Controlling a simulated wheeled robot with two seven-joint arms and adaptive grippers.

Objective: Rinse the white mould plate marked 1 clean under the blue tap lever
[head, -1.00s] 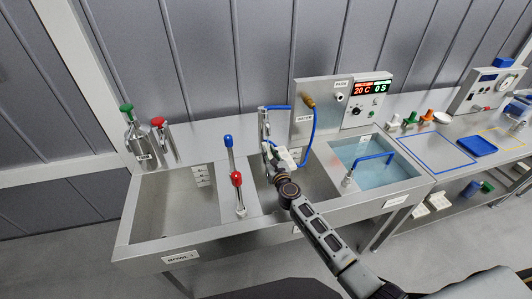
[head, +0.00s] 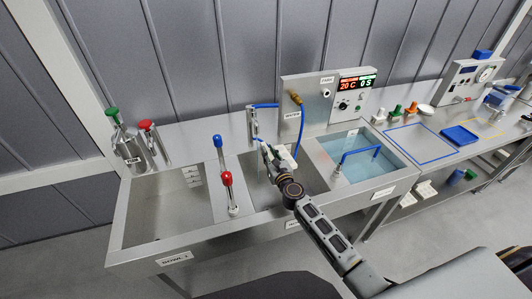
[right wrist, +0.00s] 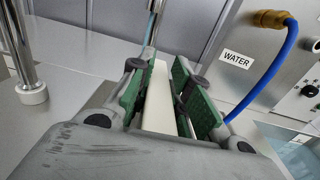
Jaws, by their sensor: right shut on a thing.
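My right gripper (head: 272,154) reaches over the middle basin, in front of the steel tap (head: 253,124). In the right wrist view its green-padded fingers (right wrist: 164,85) are shut on a narrow white piece, which looks like the white mould plate (right wrist: 158,98) seen edge-on. Its mark is not readable. A blue-topped lever (head: 218,142) and a red-topped lever (head: 227,178) stand left of the middle basin. A blue bar (head: 265,105) also sits at the top of the steel tap. My left gripper is not in view.
The empty left basin (head: 165,212) and the water-filled right basin (head: 368,165) flank the middle one. A control box (head: 305,103) with a blue hose (head: 301,128) stands close behind. Green- and red-topped bottles (head: 127,143) stand at the back left. A blue tray (head: 460,135) lies far right.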

